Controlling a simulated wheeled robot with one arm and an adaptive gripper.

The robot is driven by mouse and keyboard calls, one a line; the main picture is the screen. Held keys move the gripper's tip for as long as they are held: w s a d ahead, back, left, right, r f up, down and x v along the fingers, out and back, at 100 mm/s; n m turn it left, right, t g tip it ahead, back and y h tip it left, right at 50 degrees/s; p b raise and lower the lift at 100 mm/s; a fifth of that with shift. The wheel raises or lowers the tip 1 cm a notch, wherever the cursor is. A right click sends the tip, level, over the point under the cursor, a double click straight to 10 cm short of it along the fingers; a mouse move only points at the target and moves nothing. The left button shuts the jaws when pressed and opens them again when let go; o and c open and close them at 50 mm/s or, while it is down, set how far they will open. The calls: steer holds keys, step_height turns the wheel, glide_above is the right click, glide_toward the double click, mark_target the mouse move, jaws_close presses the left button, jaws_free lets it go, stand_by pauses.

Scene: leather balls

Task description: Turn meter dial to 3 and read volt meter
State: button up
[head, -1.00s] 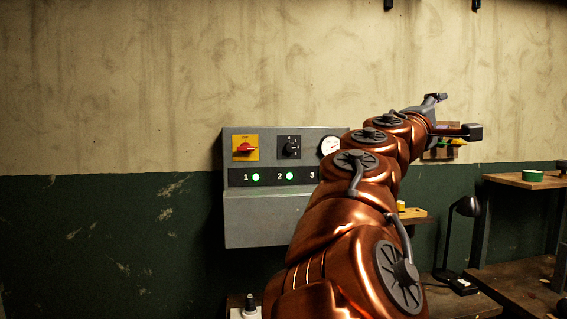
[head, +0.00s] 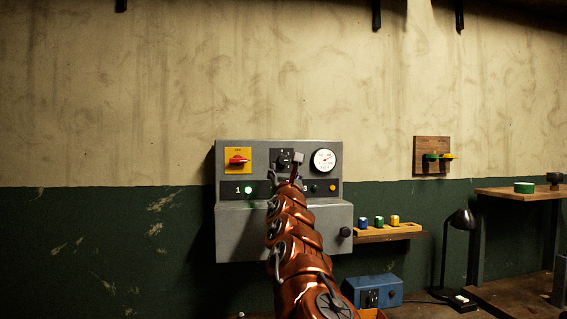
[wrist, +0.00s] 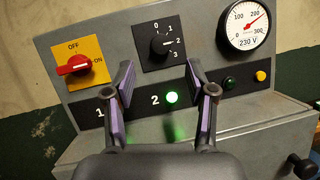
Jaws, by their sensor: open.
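The black meter dial (wrist: 163,45) sits on a grey panel (wrist: 110,40), with marks 0 to 3 around its right side. Its white pointer line appears to point towards 2. The round white volt meter (wrist: 243,25) is to its right; it carries the label 230 V, and its red needle lies between 200 and 300. My gripper (wrist: 161,68) is open and empty, its two fingers apart below and either side of the dial. In the head view my gripper (head: 292,168) partly covers the dial (head: 281,158); the volt meter (head: 324,160) is clear.
A red switch (wrist: 74,65) on a yellow plate is left of the dial. The green lamp (wrist: 171,97) by number 2 is lit; the lamp (wrist: 230,83) further right is dark. A small shelf (head: 390,232) with coloured blocks stands right of the panel.

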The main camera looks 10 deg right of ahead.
mark_target(283, 160)
steer(key=shift+p+x, duration=3.4)
steer(key=shift+x, duration=0.15)
steer(key=shift+f, duration=0.1)
jaws_close()
